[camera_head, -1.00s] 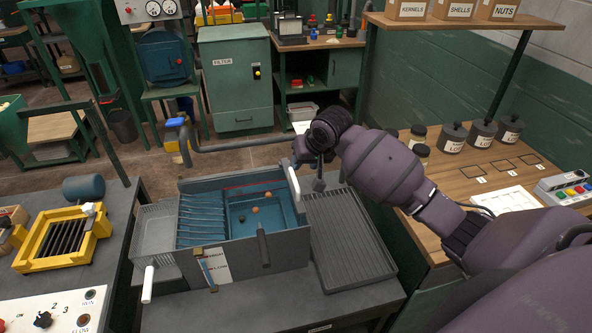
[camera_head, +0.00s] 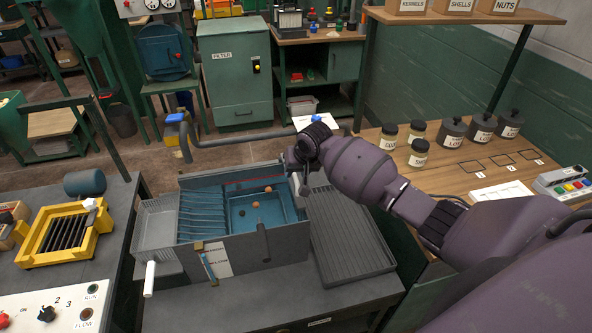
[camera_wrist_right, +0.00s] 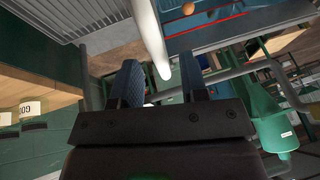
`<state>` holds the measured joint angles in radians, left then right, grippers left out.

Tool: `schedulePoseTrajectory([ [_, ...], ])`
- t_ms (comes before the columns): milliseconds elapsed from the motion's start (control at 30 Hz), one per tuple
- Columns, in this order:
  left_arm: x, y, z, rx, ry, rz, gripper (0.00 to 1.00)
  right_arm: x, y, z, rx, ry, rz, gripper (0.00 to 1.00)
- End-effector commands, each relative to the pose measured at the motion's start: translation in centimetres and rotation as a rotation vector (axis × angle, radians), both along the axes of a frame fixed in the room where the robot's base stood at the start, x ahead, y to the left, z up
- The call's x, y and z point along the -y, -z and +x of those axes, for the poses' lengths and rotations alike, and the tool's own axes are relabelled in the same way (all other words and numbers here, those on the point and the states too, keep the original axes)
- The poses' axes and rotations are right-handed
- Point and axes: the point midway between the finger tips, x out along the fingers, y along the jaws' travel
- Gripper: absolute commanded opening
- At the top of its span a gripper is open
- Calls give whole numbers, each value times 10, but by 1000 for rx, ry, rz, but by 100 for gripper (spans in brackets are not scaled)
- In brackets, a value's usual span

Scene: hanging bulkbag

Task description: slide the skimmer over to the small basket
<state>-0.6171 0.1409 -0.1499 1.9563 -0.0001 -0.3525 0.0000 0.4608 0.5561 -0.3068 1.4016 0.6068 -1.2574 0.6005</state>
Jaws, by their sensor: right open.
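The skimmer's white handle (camera_head: 305,187) stands at the right end of the grey water tank (camera_head: 262,245), partly hidden by my right gripper (camera_head: 298,178). In the right wrist view the white handle (camera_wrist_right: 150,38) comes down from the top, and its lower end lies between the two fingertips of my open right gripper (camera_wrist_right: 162,82). I cannot tell whether a finger touches it. The rest of the skimmer is not clear. The small basket (camera_head: 155,226), a grey mesh box with a white handle, hangs at the tank's left end. My left gripper is not in view.
A few brown nuts (camera_head: 254,204) are in the blue water. Slanted blue slats (camera_head: 203,216) fill the tank's left half. A ribbed grey tray (camera_head: 348,235) lies right of the tank. A yellow frame (camera_head: 97,238) stands on the left bench. A pipe (camera_head: 240,142) runs behind the tank.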

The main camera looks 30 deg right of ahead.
Motion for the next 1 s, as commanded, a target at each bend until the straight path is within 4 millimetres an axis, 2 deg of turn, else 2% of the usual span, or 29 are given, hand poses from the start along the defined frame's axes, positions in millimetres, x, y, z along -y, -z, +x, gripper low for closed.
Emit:
schedulePoseTrajectory([
  [367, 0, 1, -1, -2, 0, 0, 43, -1, 4, 2, 1, -1, -1, 40],
  [467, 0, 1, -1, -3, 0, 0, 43, 0, 4, 2, 1, -1, -1, 28],
  [633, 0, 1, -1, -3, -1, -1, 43, 0, 4, 2, 1, -1, -1, 2],
  [1000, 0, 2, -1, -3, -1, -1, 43, -1, 4, 4, 2, -1, 0, 0],
])
